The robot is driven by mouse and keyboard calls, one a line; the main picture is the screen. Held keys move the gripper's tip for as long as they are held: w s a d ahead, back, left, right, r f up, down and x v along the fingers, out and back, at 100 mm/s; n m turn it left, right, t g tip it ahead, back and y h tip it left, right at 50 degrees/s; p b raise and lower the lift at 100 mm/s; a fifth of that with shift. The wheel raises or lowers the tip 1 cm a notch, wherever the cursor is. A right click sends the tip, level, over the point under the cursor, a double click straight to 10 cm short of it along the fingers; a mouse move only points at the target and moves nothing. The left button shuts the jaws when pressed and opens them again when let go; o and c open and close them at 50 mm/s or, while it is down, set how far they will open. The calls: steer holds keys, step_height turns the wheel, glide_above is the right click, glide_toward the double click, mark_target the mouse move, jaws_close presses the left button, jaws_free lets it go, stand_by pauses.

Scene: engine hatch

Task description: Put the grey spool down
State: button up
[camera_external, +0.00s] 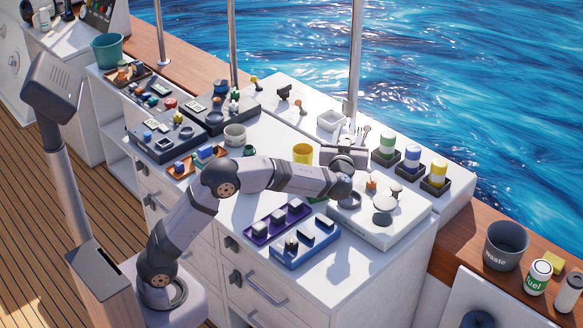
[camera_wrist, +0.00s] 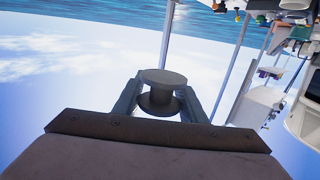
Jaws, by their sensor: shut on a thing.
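The grey spool (camera_wrist: 160,92) is between the two fingers of my gripper (camera_wrist: 158,104) in the wrist view, with its round flange facing up in that picture. My gripper is shut on it. In the external view my gripper (camera_external: 345,155) is at the arm's end, raised above the back part of the white worktop (camera_external: 340,262). The spool cannot be made out clearly there. The wrist view has the sea at the top and sky below it, so the wrist is turned over.
A white raised plate (camera_external: 400,222) with round grey discs lies right of my wrist. A purple tray (camera_external: 258,238) and a blue tray (camera_external: 283,262) stand in front. A yellow cup (camera_external: 303,153) is close by the arm. Bottles in black holders (camera_external: 412,160) stand at right.

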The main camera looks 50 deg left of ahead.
steer(key=s+d+f+n+g+y+b, duration=0.4)
steer(key=s+d+f+b, duration=0.3)
steer(key=s+d+f, duration=0.65)
steer(key=shift+a+f+p, duration=0.15)
steer(key=shift+f, duration=1.45)
steer(key=shift+a+f+p, duration=0.15)
steer(key=shift+a+f, duration=0.05)
steer(key=shift+f, duration=1.45)
steer(key=shift+a+f+p, duration=0.15)
steer(key=shift+f, duration=1.45)
steer(key=shift+f, duration=0.3)
steer(key=shift+f, duration=0.3)
steer(key=o, duration=1)
steer(key=shift+w+f, duration=0.1)
steer(key=shift+o, duration=0.2)
